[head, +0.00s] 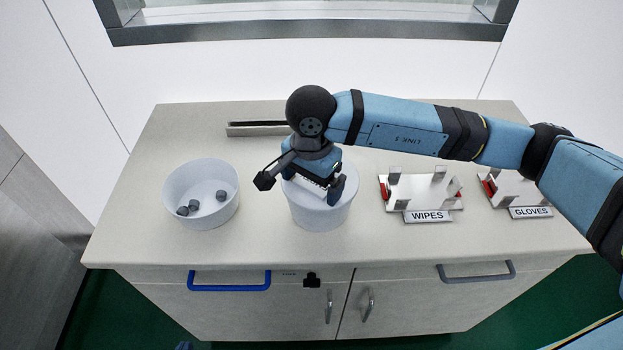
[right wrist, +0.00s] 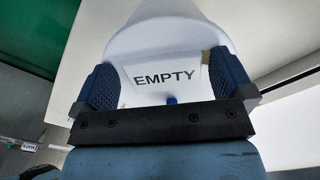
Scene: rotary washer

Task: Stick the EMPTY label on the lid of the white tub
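The white tub (head: 322,217) stands at the middle of the counter, its lid mostly hidden under my right gripper (head: 301,187). In the right wrist view the EMPTY label (right wrist: 166,76) lies between the widely spaced fingers of my right gripper (right wrist: 164,82), face toward the camera. The label spans nearly the whole gap between the fingers. The frames do not show whether the fingers press its edges or whether it touches the lid. The tub (right wrist: 165,35) shows behind it. Only a small dark blue tip of my left gripper (head: 184,346) shows at the bottom edge.
An open white bowl (head: 177,184) with several dark grey pieces stands to the left. A WIPES rack (head: 425,190) and a GLOVES rack (head: 514,187) stand to the right, below my right arm. A narrow grey tray (head: 257,129) lies behind the tub. The front left counter is clear.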

